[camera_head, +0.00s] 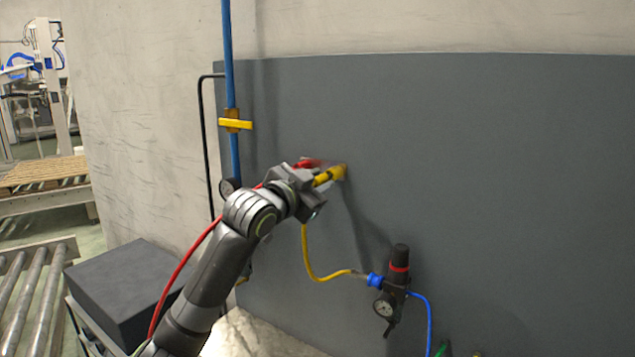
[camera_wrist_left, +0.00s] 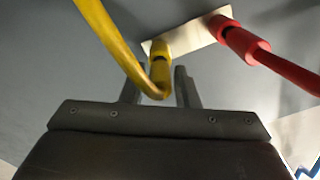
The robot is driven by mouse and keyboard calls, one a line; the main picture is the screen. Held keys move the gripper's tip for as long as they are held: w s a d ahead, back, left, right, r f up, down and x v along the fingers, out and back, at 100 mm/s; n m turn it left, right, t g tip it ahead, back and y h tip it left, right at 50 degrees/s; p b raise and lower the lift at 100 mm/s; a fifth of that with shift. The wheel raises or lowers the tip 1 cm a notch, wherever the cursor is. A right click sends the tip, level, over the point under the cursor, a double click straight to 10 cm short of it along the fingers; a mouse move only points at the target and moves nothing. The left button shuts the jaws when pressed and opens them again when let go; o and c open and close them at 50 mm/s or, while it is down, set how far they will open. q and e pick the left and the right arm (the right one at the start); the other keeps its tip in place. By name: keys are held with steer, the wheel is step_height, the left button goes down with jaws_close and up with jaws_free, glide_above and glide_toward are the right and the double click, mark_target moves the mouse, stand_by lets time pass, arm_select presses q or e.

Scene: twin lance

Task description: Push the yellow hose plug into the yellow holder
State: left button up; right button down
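The yellow hose plug (camera_head: 321,180) is in line with the yellow holder (camera_head: 338,172) on the grey wall panel. In the left wrist view the plug (camera_wrist_left: 159,73) meets the yellow holder (camera_wrist_left: 160,47), with a dark band between them. I cannot tell how deep the plug sits. My left gripper (camera_head: 317,184) is at the plug, facing the panel. In the wrist view its two fingers (camera_wrist_left: 160,82) stand apart on either side of the plug, with narrow gaps showing. The yellow hose (camera_wrist_left: 115,45) bends back from the plug. My right gripper is out of view.
A red plug (camera_wrist_left: 245,45) and hose sit in a red holder on the same pale plate (camera_wrist_left: 192,38). The yellow hose runs down to a black regulator (camera_head: 391,290). A blue pipe with a yellow valve handle (camera_head: 235,123) stands left. The right panel area is clear.

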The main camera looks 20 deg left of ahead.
arm_select(q)
steer(key=o, duration=0.6)
steer(key=shift+c, duration=0.2)
steer(key=s+a+b, duration=0.2)
steer(key=s+b, duration=0.5)
steer(key=s, duration=1)
steer(key=shift+s+a+b, duration=0.15)
steer(key=shift+a+b, duration=0.05)
steer(key=shift+b, duration=0.1)
